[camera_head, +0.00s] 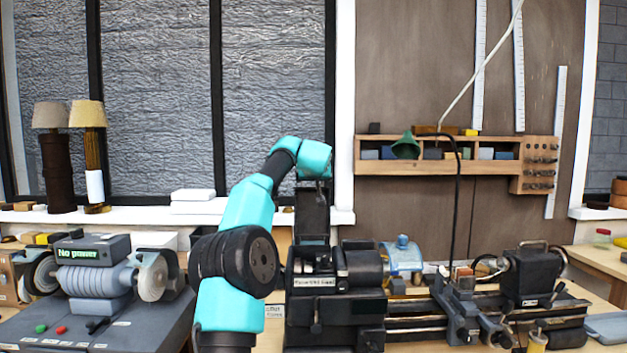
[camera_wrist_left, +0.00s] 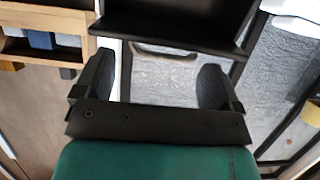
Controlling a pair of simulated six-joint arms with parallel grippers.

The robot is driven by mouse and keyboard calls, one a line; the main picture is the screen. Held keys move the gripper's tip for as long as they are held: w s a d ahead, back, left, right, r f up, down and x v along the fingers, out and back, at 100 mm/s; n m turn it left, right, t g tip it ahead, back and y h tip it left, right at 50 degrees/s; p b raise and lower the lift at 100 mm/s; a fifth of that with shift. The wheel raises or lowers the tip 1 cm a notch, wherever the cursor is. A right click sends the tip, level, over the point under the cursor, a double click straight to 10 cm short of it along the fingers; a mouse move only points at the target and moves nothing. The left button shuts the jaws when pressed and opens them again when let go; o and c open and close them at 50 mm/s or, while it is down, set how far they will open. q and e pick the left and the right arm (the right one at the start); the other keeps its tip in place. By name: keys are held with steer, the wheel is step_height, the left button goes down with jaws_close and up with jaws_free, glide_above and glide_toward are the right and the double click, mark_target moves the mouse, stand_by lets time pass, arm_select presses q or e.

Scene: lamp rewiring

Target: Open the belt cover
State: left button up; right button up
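The lathe's dark headstock (camera_head: 335,315) stands in the centre of the head view, with a white label on its front. A dark panel (camera_head: 312,212), which looks like the belt cover, stands upright above the headstock's left part. My left arm reaches up from below, and its teal wrist is at the panel's top. My left gripper's two black fingers (camera_wrist_left: 155,85) are wide apart in the left wrist view, with nothing between them. A black slab (camera_wrist_left: 170,22) crosses the top of that view, beyond the fingertips; I cannot tell whether they touch. My right gripper is not in view.
A grey bench grinder (camera_head: 95,275) marked "No power" is at the left. The lathe bed (camera_head: 410,325) and carriage extend right. A wooden wall shelf (camera_head: 440,167) holds a green funnel (camera_head: 406,146). Two lamps (camera_head: 88,113) stand on the windowsill.

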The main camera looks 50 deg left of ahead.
arm_select(q)
steer(key=shift+a+f, duration=0.1)
steer(key=shift+f, duration=0.1)
steer(key=shift+s, duration=0.1)
steer(key=v, duration=1.7)
steer(key=shift+d, duration=0.2)
steer(key=shift+r, duration=0.1)
steer(key=shift+c, duration=0.4)
